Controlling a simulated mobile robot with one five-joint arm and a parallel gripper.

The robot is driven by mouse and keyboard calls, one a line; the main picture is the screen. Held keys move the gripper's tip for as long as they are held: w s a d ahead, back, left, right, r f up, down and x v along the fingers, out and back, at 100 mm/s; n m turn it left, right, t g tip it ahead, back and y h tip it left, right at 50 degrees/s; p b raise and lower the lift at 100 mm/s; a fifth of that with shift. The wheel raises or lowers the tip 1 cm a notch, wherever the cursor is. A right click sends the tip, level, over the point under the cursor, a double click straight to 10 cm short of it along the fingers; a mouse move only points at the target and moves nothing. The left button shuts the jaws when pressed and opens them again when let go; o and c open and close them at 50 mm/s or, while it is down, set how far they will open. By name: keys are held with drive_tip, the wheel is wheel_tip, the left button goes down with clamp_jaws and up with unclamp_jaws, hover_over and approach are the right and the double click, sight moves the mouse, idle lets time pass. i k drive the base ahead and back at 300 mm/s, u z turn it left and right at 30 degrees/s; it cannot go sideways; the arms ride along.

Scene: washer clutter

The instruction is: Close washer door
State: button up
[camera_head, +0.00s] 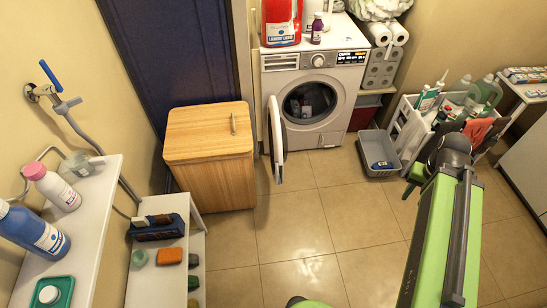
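The white washer (326,66) stands against the back wall with its control panel lit. Its round drum opening (311,103) is uncovered, and something pale shows inside. The washer door (276,140) is wide open, hinged on the left of the opening. It swings out toward me and is seen nearly edge-on, with a white rim and dark glass. My green arm reaches in from the lower right, well apart from the door. No gripper fingers can be made out.
A wooden hamper (209,145) stands just left of the open door. A grey basket (379,153) sits on the floor to the right, beside a white cart (405,115) with bottles. Shelves (92,222) line the left wall. The tiled floor (290,225) before the washer is clear.

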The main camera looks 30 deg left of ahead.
sight(276, 155)
drive_tip(key=u, duration=1.3)
drive_tip(key=i, duration=0.95)
drive_tip(key=u, duration=0.95)
drive_tip(key=k, duration=0.65)
drive_tip(key=u, duration=1.2)
drive_tip(key=i, duration=0.45)
drive_tip(key=z, duration=0.05)
